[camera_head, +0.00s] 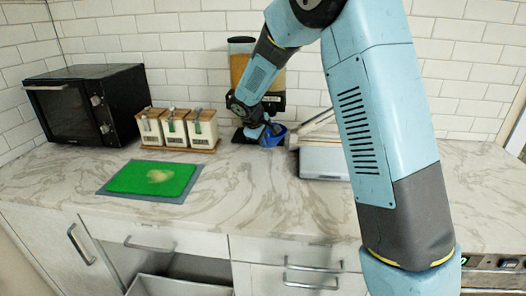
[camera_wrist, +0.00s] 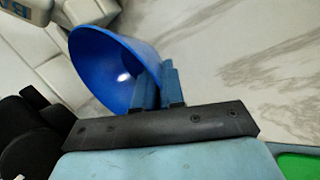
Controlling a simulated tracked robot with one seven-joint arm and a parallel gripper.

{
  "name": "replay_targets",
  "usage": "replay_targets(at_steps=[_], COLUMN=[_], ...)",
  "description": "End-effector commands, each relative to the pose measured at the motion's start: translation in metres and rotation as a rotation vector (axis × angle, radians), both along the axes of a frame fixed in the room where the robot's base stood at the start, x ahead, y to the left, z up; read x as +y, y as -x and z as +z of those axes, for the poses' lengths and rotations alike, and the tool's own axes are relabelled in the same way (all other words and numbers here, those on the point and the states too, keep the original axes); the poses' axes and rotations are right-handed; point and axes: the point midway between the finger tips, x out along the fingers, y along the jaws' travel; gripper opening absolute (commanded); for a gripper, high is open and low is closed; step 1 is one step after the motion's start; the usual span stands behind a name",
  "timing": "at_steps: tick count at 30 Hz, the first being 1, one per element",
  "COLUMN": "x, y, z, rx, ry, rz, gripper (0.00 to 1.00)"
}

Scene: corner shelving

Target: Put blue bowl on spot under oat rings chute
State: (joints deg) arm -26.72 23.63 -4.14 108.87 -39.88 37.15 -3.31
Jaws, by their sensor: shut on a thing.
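The blue bowl (camera_head: 275,138) is at the back of the counter, in front of the dispenser and partly hidden by my arm in the head view. In the wrist view the bowl (camera_wrist: 105,62) is tilted, and my gripper (camera_wrist: 160,84) is shut on its rim. In the head view my gripper (camera_head: 266,127) is small and mostly hidden by my wrist. The cereal dispenser (camera_head: 239,62) stands against the tiled wall, with orange-brown contents. My arm covers much of it, and I cannot read a label. A dark base (camera_head: 241,137) shows below it; the spot itself is not clearly visible.
Three canisters (camera_head: 175,129) on a wooden tray stand left of the dispenser, beside a black oven (camera_head: 85,103). A grey-white box (camera_head: 322,161) stands close to the bowl's right. A green board (camera_head: 150,178) lies front left. The middle front counter is clear.

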Motion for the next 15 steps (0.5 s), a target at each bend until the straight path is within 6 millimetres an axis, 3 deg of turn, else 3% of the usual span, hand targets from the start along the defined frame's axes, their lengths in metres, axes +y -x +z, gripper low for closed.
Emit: replay_targets(at_steps=[5,15], x=[0.000,-0.001], y=[0.000,-0.004], z=[-0.008,-0.044], rx=[0.000,-0.001], ry=[0.001,0.001], rz=[0.000,0.000], gripper=[0.00,0.00])
